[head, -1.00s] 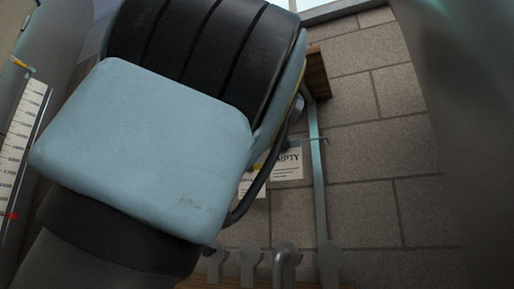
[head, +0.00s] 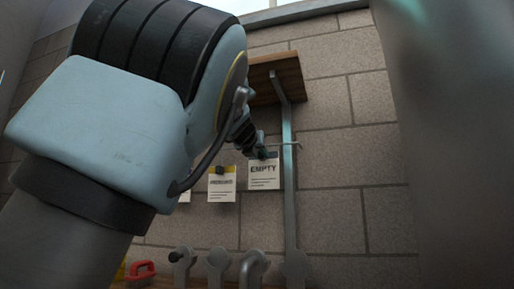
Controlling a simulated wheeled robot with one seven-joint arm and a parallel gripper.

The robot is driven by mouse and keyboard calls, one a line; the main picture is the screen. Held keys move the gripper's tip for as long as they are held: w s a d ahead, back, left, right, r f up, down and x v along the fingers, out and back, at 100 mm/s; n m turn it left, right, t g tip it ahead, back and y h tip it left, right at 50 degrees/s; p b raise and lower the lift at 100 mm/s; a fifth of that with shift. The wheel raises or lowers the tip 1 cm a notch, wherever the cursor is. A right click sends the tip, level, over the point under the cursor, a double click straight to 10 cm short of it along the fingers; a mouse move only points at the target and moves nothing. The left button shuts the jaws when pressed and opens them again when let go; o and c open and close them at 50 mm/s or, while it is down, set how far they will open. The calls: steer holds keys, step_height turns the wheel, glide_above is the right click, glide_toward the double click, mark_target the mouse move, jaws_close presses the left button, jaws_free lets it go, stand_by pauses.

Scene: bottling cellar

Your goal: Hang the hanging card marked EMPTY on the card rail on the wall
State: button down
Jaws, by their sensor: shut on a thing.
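The white card marked EMPTY (head: 264,177) hangs upright in the middle of the head view, its printed face towards me. My gripper (head: 261,152) is small and dark here, shut on the card at its top edge. A thin horizontal rod, seemingly the card rail (head: 290,145), shows just right of the gripper, with its end near the metal upright. The rest of it is hidden behind my gripper and arm. I cannot tell whether the card touches the rail or is in front of it.
A card with a yellow top (head: 222,184) hangs left of the EMPTY card, and part of another shows beyond it. A wooden shelf (head: 277,78) on a metal bracket (head: 289,190) is above. Several grey tools (head: 218,262) and a red-handled object (head: 141,270) are below.

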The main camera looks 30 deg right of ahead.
mark_target(264, 166)
steer(key=shift+w+d+r+p, duration=0.1)
steer(key=shift+w+d+p, duration=0.3)
steer(key=shift+w, duration=0.2)
step_height(264, 166, down, 3)
steer(key=b, duration=0.3)
steer(key=shift+s, duration=0.15)
steer(key=c, duration=0.7)
jaws_free()
steer(key=shift+o, duration=0.2)
steer(key=shift+s, duration=0.1)
